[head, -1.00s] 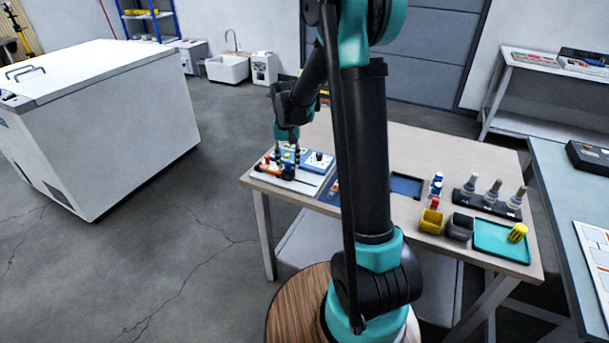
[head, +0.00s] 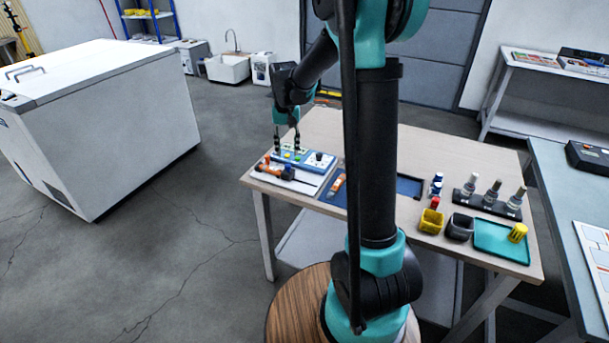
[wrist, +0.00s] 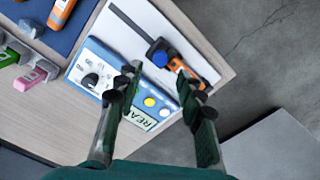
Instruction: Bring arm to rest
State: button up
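My gripper (head: 286,143) hangs fingers-down over the left end of the wooden table, above the blue-and-white device (head: 312,160). In the wrist view, my gripper (wrist: 165,78) has its two fingers well apart with nothing between them. The device (wrist: 105,75) shows a dark knob, a yellow and a white button and a label partly reading "REA", partly covered by a finger. My arm stands bent in the middle of the head view and hides part of the table.
An orange-and-black tool (head: 279,171) lies on a white board (head: 303,184) at the table's left edge. A blue mat (head: 408,186), small bins (head: 431,221), a teal tray (head: 491,243) and a rack of metal parts (head: 486,201) are farther right. A large white chest (head: 110,120) stands left, with clear floor between.

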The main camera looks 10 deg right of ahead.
dwell(0.4)
jog(key=s+d+f+t, duration=0.1)
jog(key=s+d+f, duration=0.1)
jog(key=s, duration=0.6)
jog(key=s+d+f+t, duration=0.1)
jog(key=s+d, duration=0.3)
jog(key=s, duration=0.5)
jog(key=s+d+f+n+t, duration=0.1)
jog(key=s+d+f+t, duration=0.1)
jog(key=s, duration=0.6)
jog(key=shift+s+d+f, duration=0.35)
jog(key=shift+s+d, duration=0.05)
jog(key=shift+d, duration=0.25)
